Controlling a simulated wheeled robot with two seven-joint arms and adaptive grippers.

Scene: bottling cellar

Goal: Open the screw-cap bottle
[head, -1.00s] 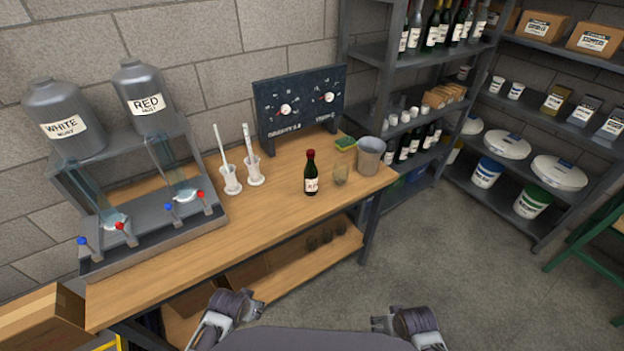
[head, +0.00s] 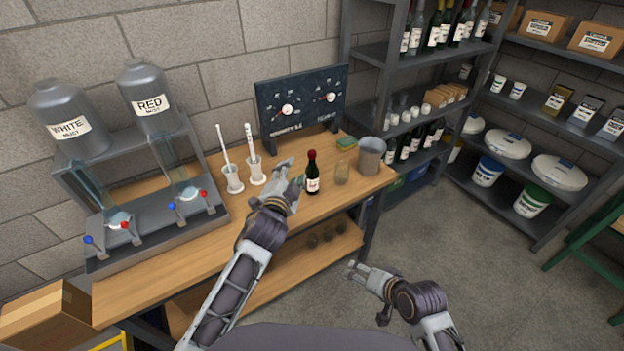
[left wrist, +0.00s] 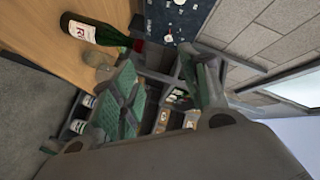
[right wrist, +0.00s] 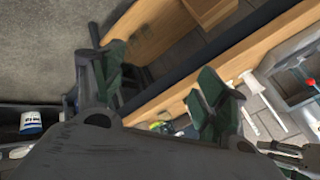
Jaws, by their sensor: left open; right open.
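The screw-cap bottle (head: 312,175) is dark with a red cap and a white label. It stands upright on the wooden workbench (head: 245,222). It also shows in the left wrist view (left wrist: 92,30), lying sideways in the picture. My left gripper (head: 290,174) is open and empty just left of the bottle, apart from it as far as I can tell. My right gripper (head: 357,272) is open and empty, in front of the bench and below the bottle. In the right wrist view its fingers (right wrist: 160,95) are spread apart with nothing between them.
A glass (head: 342,173) and a grey bucket (head: 371,155) stand right of the bottle. A sponge (head: 346,143) lies behind. Two cylinders in white holders (head: 256,170) stand left, near a dark gauge board (head: 300,105). A steel filling stand (head: 150,225) takes up the bench's left end.

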